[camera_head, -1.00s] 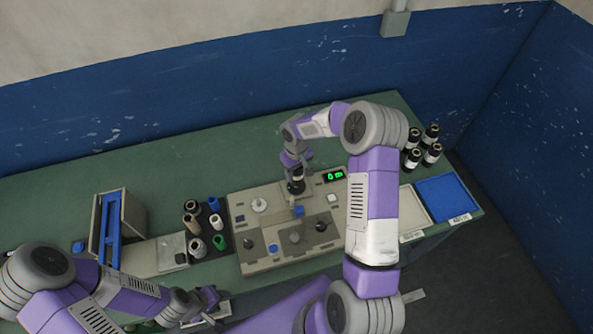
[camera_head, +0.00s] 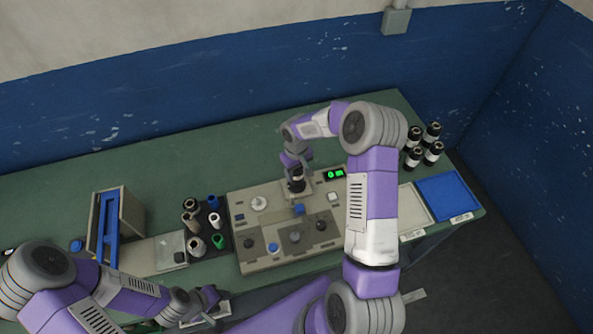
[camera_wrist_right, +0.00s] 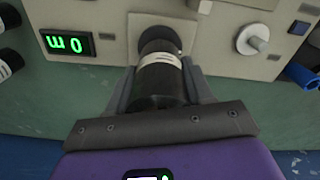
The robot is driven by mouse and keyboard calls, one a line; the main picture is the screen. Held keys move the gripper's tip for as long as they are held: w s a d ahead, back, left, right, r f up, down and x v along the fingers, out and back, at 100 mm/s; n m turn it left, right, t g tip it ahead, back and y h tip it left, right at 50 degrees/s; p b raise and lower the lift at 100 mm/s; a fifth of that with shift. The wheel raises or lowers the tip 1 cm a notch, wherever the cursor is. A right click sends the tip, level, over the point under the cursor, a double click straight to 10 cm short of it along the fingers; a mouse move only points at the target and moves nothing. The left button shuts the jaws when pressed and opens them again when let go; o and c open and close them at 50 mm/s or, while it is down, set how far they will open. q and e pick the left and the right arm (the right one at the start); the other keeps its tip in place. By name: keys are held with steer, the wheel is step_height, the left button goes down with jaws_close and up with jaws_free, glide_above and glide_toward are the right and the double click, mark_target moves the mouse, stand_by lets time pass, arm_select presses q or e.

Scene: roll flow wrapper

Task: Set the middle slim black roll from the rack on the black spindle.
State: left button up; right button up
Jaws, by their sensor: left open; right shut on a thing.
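My right gripper (camera_head: 296,174) is shut on a slim black roll (camera_head: 296,186) with a white band, held upright over the back middle of the beige machine panel. In the right wrist view the roll (camera_wrist_right: 160,80) sits between the two fingers (camera_wrist_right: 158,92). Its far end meets a dark round part (camera_wrist_right: 158,38) at the panel; I cannot tell whether the spindle is inside it, as the roll and gripper cover that spot. My left gripper (camera_head: 210,306) is open and empty at the table's front edge, away from the panel.
Several black rolls with white bands (camera_head: 413,158) stand at the back right. A dark rack (camera_head: 222,238) with mixed coloured rolls stands left of the beige panel (camera_head: 250,262). A blue tray (camera_head: 448,196) lies at the right. A green display (camera_head: 334,174) is beside my right gripper.

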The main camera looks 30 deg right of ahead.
steer(key=shift+f, duration=0.15)
steer(key=shift+f+b, duration=0.5)
steer(key=shift+b, duration=0.1)
steer(key=shift+f, duration=0.1)
steer(key=shift+s+a+f+b, duration=0.15)
steer(key=shift+s+f+b, duration=0.05)
steer(key=shift+b, duration=0.1)
steer(key=shift+f+b, duration=0.3)
steer(key=shift+b, duration=0.15)
stand_by(0.3)
steer(key=o, duration=1.6)
steer(key=shift+r, duration=0.1)
